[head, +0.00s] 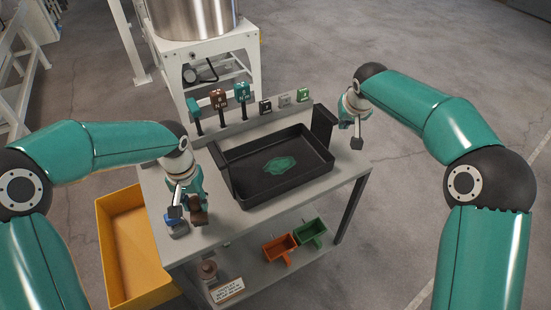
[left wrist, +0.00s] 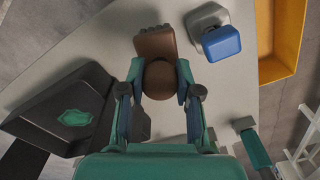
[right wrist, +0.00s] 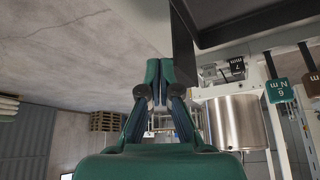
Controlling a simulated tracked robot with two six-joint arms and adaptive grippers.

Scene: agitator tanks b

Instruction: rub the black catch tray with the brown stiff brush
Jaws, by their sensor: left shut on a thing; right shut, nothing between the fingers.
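The black catch tray (head: 247,178) lies on the grey table, with a green patch (head: 281,165) on its floor. The tray also shows at the left of the left wrist view (left wrist: 40,106). My left gripper (head: 192,198) is at the table's front left, left of the tray. It is shut on the brown stiff brush (head: 199,216), its fingers around the rounded knob; the brush (left wrist: 154,43) shows ahead of the fingers in the left wrist view. Whether the brush touches the table is unclear. My right gripper (head: 357,138) is shut and empty beyond the tray's right end.
A blue-topped block (head: 176,228) stands beside the brush. Teal and brown tools (head: 219,100) stand on a rail behind the tray. A yellow bin (head: 125,245) is left of the table. Orange (head: 280,249) and green (head: 311,232) scoops lie on the lower shelf.

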